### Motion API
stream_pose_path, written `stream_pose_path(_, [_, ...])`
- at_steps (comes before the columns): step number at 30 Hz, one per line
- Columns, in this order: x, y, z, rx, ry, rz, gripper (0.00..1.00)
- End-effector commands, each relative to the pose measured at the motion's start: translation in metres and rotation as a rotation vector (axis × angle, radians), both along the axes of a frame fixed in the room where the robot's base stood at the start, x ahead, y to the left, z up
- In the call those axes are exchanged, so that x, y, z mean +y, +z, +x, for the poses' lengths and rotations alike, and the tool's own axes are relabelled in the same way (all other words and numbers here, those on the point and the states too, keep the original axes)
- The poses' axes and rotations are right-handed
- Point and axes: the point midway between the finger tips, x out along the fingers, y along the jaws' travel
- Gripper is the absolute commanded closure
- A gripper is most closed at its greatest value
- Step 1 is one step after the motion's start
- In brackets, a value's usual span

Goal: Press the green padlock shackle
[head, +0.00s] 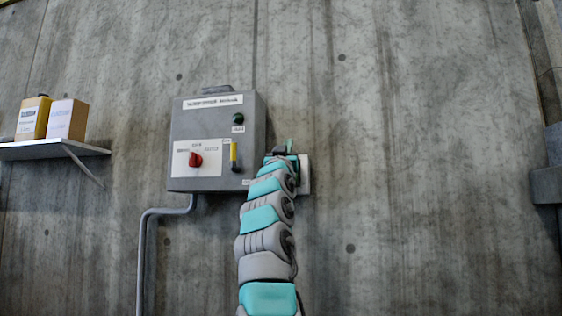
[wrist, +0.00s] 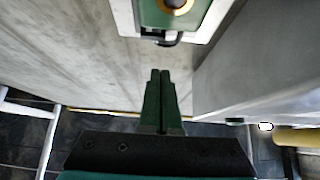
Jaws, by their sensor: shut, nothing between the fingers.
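The green padlock (wrist: 200,12) shows at the top of the wrist view, cut off by the frame edge. It has a yellow ring around a dark centre and sits on a white plate (wrist: 124,14). Its dark shackle (wrist: 166,40) hooks out below the green body. My gripper (wrist: 160,72) is shut and empty, its two dark green fingers side by side. In the wrist view the fingertips are just below the shackle, with a small gap in the picture; contact is not visible. In the head view my arm largely covers the white plate (head: 305,175), and I cannot make out the padlock there.
A grey control box (head: 205,130) with a red knob (head: 195,160), a green button (head: 238,118) and a yellow lever (head: 233,153) is on the wall, left of my arm. A shelf (head: 30,152) with two boxes is at far left. The wall to the right is clear.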

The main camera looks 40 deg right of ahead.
Motion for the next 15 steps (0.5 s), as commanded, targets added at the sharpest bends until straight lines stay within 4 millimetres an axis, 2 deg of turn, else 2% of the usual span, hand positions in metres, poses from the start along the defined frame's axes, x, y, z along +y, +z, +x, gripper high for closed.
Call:
stream_pose_path(1, [0.003, -0.01, -0.002, -0.001, 0.001, -0.001, 1.0])
stream_pose_path(12, [0.026, -0.034, -0.021, -0.003, 0.003, -0.001, 1.0])
stream_pose_path(15, [0.028, -0.031, -0.024, -0.004, 0.0, 0.002, 1.0])
